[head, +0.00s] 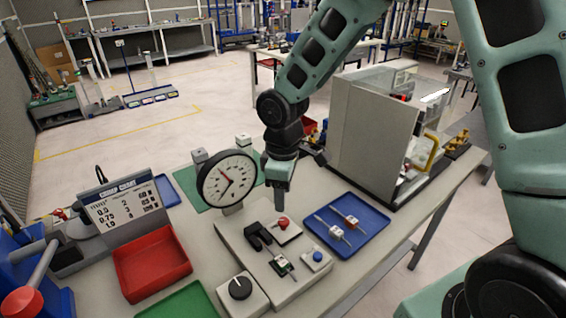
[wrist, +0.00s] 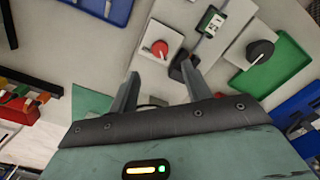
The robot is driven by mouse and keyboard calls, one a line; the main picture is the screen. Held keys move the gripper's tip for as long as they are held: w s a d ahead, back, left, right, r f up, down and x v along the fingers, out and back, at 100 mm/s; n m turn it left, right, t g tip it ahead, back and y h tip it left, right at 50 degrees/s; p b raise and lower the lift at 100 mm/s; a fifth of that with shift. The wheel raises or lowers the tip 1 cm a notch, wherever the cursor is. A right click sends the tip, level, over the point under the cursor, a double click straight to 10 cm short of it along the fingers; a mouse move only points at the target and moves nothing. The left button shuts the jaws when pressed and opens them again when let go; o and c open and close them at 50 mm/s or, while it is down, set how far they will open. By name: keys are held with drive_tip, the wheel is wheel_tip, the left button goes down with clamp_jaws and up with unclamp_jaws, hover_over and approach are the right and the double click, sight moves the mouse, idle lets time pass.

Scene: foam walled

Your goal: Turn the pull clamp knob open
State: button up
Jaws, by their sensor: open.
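A red knob (head: 283,222) sits on a small plate on the pale fixture board (head: 228,232). A larger black knob (head: 240,287) stands on its own box at the near left. No label shows which is the pull clamp knob. A black forked block (head: 257,236) lies beside the red knob. My gripper (head: 280,205) points down above the red knob. In the wrist view, my gripper (wrist: 161,70) is open and empty, its fingers apart, with the red knob (wrist: 159,49) just beyond the tips. The black knob (wrist: 261,50) is farther right there.
A round gauge (head: 229,180) stands left of my gripper. A blue tray (head: 377,220) with tools lies to the right, a red tray (head: 150,264) to the left. A blue button (head: 317,256) and small display (head: 282,266) share the board. A grey cabinet (head: 367,137) stands behind.

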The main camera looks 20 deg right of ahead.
wheel_tip(320, 180, up, 9)
drive_tip(key=shift+f, duration=0.1)
idle(0.5)
drive_tip(key=s+a+m, duration=0.1)
drive_tip(key=s+a, duration=0.2)
drive_tip(key=s, duration=0.8)
drive_tip(key=s+a+m, duration=0.2)
drive_tip(key=s+a, duration=0.1)
drive_tip(key=s, duration=0.9)
drive_tip(key=shift+f+y, duration=0.2)
drive_tip(key=shift+y, duration=0.1)
